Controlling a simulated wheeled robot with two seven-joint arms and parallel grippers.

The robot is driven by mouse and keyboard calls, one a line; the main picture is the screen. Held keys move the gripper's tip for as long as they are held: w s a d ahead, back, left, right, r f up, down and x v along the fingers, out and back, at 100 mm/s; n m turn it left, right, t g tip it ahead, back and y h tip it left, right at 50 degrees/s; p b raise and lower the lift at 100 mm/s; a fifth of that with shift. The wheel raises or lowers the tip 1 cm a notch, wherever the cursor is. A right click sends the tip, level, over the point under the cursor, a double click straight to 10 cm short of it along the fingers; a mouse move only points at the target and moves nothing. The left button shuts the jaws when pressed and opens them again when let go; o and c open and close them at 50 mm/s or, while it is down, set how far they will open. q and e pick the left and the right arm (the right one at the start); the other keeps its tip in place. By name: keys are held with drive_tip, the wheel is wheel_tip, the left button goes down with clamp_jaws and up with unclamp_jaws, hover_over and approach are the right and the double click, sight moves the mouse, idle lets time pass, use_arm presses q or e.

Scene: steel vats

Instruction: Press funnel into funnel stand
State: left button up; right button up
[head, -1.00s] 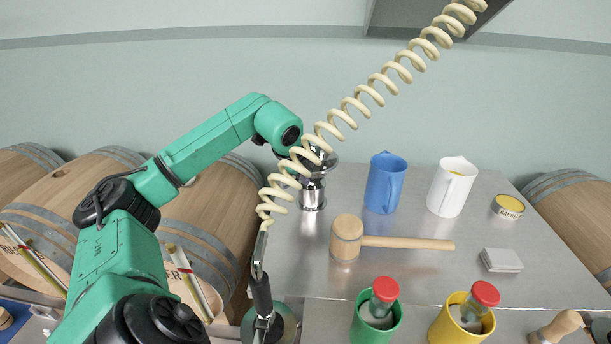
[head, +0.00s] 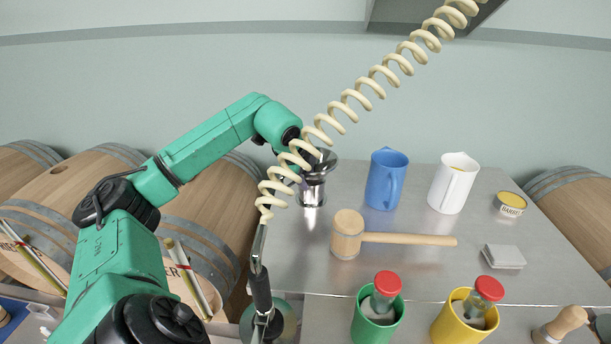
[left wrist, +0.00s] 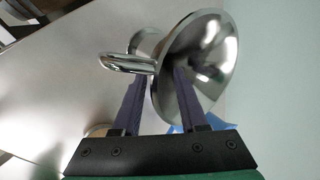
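A shiny metal funnel (head: 322,160) sits at the metal stand (head: 312,192) on the steel table in the head view. I cannot tell how deep it is in the stand. In the left wrist view the funnel (left wrist: 212,55) shows its wide cone mouth and a looped handle (left wrist: 127,63). My left gripper (left wrist: 164,70) is at the funnel, one finger beside the rim near the handle, the other in front of the inner cone. A gap shows between the fingers, and I cannot tell whether they grip the rim. My left arm and the coiled hose partly hide this spot in the head view. My right gripper is out of view.
A wooden mallet (head: 347,236) lies just in front of the stand. A blue jug (head: 381,180), white jug (head: 448,184), small tin (head: 510,204) and grey block (head: 503,257) stand to the right. Green (head: 370,325) and yellow (head: 455,325) cups hold red-capped bottles. A coiled hose (head: 350,97) crosses above.

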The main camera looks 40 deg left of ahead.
use_arm(q)
drive_tip(key=v, duration=1.4)
drive_tip(key=shift+s+r, duration=0.15)
drive_tip(key=shift+r, duration=0.1)
drive_tip(key=shift+f, duration=0.1)
